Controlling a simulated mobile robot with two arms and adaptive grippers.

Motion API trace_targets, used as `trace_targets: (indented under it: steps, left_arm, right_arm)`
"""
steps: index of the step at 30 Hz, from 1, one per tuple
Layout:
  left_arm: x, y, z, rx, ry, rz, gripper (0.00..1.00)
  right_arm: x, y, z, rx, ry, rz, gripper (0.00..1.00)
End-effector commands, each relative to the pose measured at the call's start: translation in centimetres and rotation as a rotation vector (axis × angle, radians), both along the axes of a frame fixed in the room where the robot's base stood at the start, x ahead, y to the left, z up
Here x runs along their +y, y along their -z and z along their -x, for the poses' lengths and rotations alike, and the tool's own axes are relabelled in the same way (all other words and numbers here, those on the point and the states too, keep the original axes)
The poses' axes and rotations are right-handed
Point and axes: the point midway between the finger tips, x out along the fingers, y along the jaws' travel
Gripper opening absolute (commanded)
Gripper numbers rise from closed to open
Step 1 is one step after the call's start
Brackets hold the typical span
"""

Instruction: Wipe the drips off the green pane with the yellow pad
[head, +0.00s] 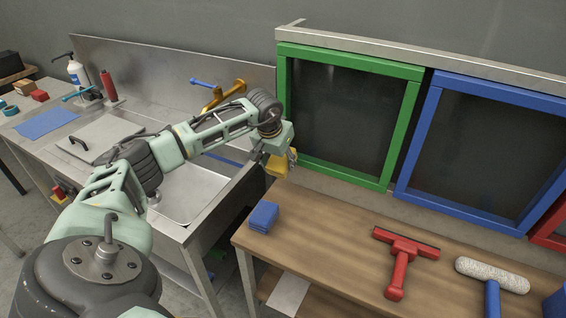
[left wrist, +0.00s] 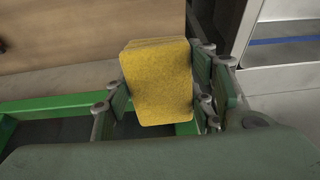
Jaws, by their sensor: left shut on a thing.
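The green pane (head: 340,112) is a dark panel in a green frame, upright behind the wooden table. I cannot make out drips on it at this size. My left gripper (head: 287,156) is at the lower left corner of the green frame. It is shut on the yellow pad (head: 278,165). In the left wrist view the yellow pad (left wrist: 158,82) sits between the fingers, with part of the green frame (left wrist: 60,104) beside and behind it. I cannot tell whether the pad touches the pane. My right gripper is not in view.
A blue-framed pane (head: 468,150) stands right of the green one. The wooden table (head: 330,235) holds a blue pad stack (head: 263,216), a red squeegee (head: 403,258) and a white roller (head: 492,274). A metal sink (head: 190,195) with a brass tap (head: 222,95) is at left.

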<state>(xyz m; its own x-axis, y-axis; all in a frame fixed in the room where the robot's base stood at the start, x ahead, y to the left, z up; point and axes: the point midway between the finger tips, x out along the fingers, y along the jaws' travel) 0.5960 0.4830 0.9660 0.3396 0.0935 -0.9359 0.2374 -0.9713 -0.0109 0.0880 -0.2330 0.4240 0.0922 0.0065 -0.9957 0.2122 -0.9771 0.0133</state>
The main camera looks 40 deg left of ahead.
Motion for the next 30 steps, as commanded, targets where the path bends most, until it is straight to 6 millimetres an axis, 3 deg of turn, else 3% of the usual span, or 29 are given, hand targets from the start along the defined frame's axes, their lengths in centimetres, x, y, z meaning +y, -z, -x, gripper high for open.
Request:
trace_targets:
  steps: [5,21,30]
  left_arm:
    - [0.1,-0.2,0.1,-0.007,0.0,-0.003,0.26]
    - [-1.2,0.0,5.4,-0.001,0.001,-0.003,0.26]
    - [-1.7,-0.1,6.8,-0.003,-0.001,0.0,0.26]
  right_arm:
    - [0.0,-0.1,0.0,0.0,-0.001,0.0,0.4]
    - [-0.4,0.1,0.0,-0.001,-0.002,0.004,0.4]
    - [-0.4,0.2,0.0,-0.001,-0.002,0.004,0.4]
